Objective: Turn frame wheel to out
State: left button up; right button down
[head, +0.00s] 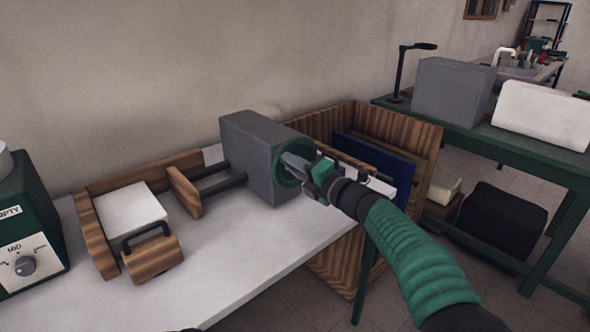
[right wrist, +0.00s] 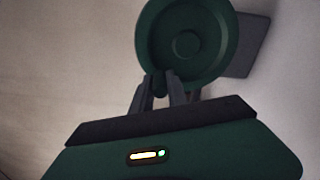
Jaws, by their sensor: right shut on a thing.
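The frame wheel (head: 287,152) is a round dark green wheel with a raised rim, on the right end face of a grey box (head: 262,166). In the right wrist view the wheel (right wrist: 187,46) shows face-on with a hub in its middle. My right gripper (head: 301,168) is at the wheel's face. In the right wrist view my right gripper (right wrist: 161,86) is shut on a small dark green knob at the lower rim of the wheel. My left gripper is in neither view.
Two dark rods (head: 220,177) join the grey box to a wooden plate (head: 185,192). A wooden tray with a white pad (head: 132,208) and a green device with a dial (head: 27,266) stand left. A wooden bin (head: 427,150) stands right of the white table (head: 245,238).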

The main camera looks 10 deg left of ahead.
jog(key=shift+a+f, duration=0.1)
jog(key=shift+f, duration=0.25)
jog(key=c, duration=1.5)
grip_release()
jog(key=shift+o, duration=1)
jog(key=shift+w+a, duration=0.1)
jog(key=shift+r, duration=0.1)
jog(key=shift+s+d+r, duration=0.1)
jog(key=shift+s+d, duration=0.1)
jog(key=shift+d, duration=0.05)
jog(key=v, duration=1.6)
jog(key=shift+p, duration=0.35)
